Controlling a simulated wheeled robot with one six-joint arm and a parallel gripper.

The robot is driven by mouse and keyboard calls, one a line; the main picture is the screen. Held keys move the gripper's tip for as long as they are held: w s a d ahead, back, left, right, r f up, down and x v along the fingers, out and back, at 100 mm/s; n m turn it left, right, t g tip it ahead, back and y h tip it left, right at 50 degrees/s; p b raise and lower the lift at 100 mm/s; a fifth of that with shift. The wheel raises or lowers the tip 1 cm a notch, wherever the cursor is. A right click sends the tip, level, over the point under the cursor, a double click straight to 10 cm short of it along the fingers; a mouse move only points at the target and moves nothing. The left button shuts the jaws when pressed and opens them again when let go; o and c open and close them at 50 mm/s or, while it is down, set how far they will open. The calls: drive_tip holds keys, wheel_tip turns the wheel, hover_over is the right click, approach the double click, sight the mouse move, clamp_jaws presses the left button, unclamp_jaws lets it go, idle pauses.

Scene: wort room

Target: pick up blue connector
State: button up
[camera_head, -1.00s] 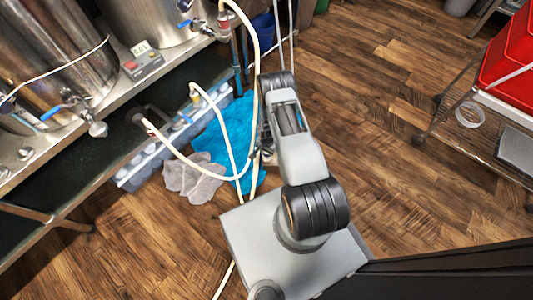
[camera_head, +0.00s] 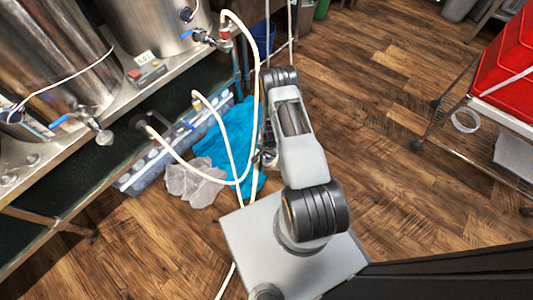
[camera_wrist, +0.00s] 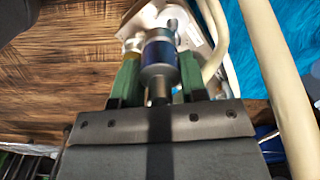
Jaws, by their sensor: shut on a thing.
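The blue connector (camera_wrist: 158,52) shows in the wrist view as a short cylinder with a blue band and bare metal ends. It sits between the two green fingers of my gripper (camera_wrist: 159,76), which is shut on it. In the head view my gripper (camera_head: 267,158) is small and mostly hidden by my arm, beside the pale hose and the blue cloth. I cannot make out the connector there.
Pale hoses (camera_head: 240,85) loop close by my gripper. A blue cloth (camera_head: 236,128) and a grey cloth (camera_head: 193,185) lie on the floor. Steel tanks (camera_head: 60,50) stand at left, a wire cart (camera_head: 470,140) with red bins at right. Wooden floor between is clear.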

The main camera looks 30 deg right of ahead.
drive_tip(key=s+d+r+p, duration=0.3)
drive_tip(key=s+r, duration=0.5)
drive_tip(key=s, duration=0.3)
drive_tip(key=shift+s+p, duration=0.4)
drive_tip(key=shift+p, duration=0.15)
drive_tip(key=shift+d, duration=0.1)
drive_tip(key=shift+r, duration=0.1)
drive_tip(key=shift+r+p, duration=1.7)
drive_tip(key=shift+r, duration=0.45)
